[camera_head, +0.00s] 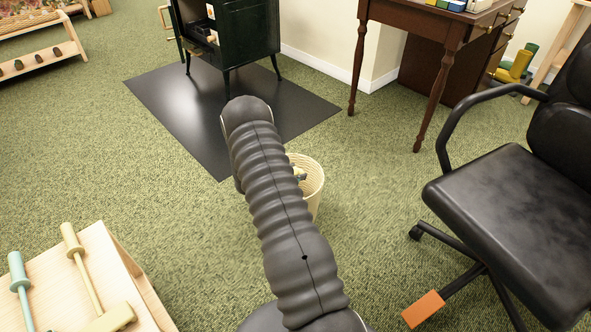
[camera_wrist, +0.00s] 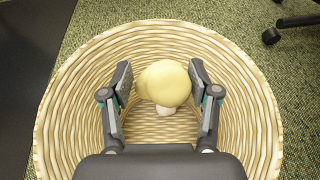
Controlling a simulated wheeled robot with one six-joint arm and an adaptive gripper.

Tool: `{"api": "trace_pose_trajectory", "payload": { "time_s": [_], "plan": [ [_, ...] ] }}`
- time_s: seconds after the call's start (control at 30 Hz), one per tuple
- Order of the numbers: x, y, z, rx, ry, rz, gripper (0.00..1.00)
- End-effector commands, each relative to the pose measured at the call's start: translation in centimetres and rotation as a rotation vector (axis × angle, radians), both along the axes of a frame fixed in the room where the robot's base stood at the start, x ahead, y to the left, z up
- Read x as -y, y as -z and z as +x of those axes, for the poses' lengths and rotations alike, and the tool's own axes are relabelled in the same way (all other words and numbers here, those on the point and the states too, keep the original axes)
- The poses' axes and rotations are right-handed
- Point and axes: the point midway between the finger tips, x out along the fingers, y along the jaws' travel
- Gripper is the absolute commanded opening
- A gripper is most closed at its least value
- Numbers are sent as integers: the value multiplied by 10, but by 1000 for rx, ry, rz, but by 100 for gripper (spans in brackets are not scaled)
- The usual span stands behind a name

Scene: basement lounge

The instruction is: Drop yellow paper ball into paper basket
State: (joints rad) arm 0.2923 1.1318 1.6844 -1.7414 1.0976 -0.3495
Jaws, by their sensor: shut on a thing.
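The yellow paper ball (camera_wrist: 165,83) is between the fingers of my gripper (camera_wrist: 161,82), which is shut on it. In the wrist view the woven, cream-and-tan paper basket (camera_wrist: 256,110) surrounds the ball and both fingers, with its floor visible beyond them. A small pale thing (camera_wrist: 165,111) shows just below the ball, partly hidden by it. In the head view the basket (camera_head: 316,186) stands on the carpet, its left part hidden behind my arm. My gripper is mostly hidden there.
A black office chair (camera_head: 510,190) stands to the right of the basket. A dark stove (camera_head: 228,35) on a black floor plate (camera_head: 165,95) is behind. A wooden desk (camera_head: 455,27) is at back right. A wooden table with mallets (camera_head: 110,265) is at front left.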

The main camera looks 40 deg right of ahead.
Motion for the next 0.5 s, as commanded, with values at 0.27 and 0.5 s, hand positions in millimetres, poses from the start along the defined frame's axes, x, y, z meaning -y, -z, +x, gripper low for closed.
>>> {"api": "trace_pose_trajectory", "payload": {
  "time_s": [0.27, 0.5],
  "plan": [
    [0, 4, 1, 1, -1, -1, 47],
    [0, 4, 1, 1, -1, -1, 90]
  ]
}}
